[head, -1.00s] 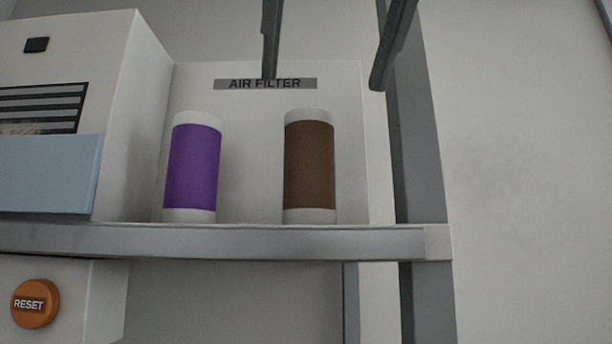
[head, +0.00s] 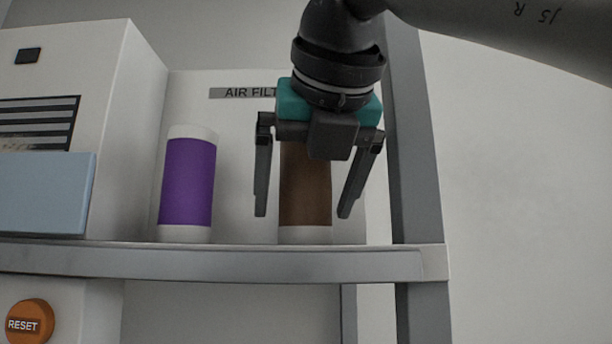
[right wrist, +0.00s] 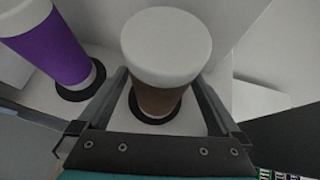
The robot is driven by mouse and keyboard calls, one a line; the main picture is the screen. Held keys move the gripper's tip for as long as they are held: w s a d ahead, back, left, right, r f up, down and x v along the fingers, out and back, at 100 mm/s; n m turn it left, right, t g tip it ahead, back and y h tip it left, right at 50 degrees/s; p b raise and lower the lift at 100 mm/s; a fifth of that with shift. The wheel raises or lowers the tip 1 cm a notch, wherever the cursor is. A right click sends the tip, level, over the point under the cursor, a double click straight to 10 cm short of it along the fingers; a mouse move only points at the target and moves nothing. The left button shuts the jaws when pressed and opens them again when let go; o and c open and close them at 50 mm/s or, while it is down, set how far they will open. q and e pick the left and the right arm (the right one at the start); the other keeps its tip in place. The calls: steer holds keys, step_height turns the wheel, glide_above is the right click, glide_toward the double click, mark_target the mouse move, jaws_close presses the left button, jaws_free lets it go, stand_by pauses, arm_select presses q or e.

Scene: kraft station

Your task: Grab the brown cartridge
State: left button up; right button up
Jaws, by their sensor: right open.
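The brown cartridge (head: 305,190) stands upright on the shelf (head: 230,262), with white ends. Its top is hidden behind my right gripper (head: 303,214) in the head view. That gripper points down and is open, with one finger on each side of the cartridge and gaps showing. In the right wrist view the brown cartridge (right wrist: 158,100) shows its white top and stands on a dark round base between the spread fingers of the right gripper (right wrist: 165,95). My left gripper is not in view.
A purple cartridge (head: 187,185) stands to the left on the same shelf, also seen in the right wrist view (right wrist: 48,45). A white cabinet (head: 128,130) is further left. A grey upright post (head: 412,180) is close on the right. An orange RESET button (head: 30,322) is below.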

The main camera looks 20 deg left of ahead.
steer(key=shift+s, duration=0.1)
steer(key=shift+c, duration=0.4)
jaws_close()
stand_by(0.3)
steer(key=shift+r, duration=0.1)
